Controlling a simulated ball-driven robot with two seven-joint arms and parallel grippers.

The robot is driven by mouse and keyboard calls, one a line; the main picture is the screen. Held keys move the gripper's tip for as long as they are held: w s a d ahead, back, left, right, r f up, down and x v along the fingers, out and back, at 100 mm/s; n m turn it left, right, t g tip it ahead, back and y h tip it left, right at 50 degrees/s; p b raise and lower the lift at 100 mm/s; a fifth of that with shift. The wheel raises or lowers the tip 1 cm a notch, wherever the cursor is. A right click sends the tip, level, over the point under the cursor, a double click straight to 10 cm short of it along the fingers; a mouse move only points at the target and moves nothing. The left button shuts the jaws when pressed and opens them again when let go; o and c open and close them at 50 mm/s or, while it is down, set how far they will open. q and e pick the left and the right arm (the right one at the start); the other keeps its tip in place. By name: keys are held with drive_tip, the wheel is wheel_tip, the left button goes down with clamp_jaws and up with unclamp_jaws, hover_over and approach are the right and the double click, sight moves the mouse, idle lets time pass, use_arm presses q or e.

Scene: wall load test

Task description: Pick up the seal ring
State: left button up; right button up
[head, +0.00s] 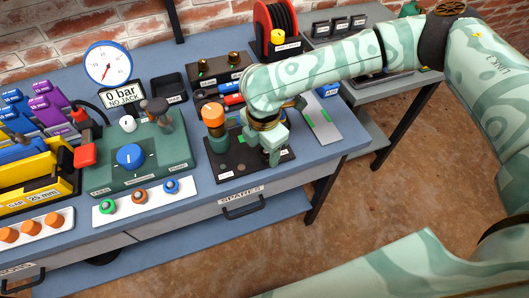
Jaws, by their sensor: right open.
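I cannot make out the seal ring for certain in the head view. A black mat (225,163) lies near the front edge of the blue bench, with small labels and a small reddish spot on it. My right gripper (272,158) reaches down over the right part of this mat with its jaws open, and it hides some of the mat. An orange-topped dark green part (213,125) stands upright on the mat, left of my right gripper. My left gripper is not in view.
A green box with a blue knob (129,156) stands left of the mat. A pale tray with a green strip (318,120) lies to the right. Behind are a black bin (169,88), a round gauge (108,64) and a red reel (276,25). A drawer (242,207) is below.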

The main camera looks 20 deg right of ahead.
drive_tip(key=shift+r, duration=0.15)
drive_tip(key=c, duration=1)
drive_tip(key=shift+c, duration=0.2)
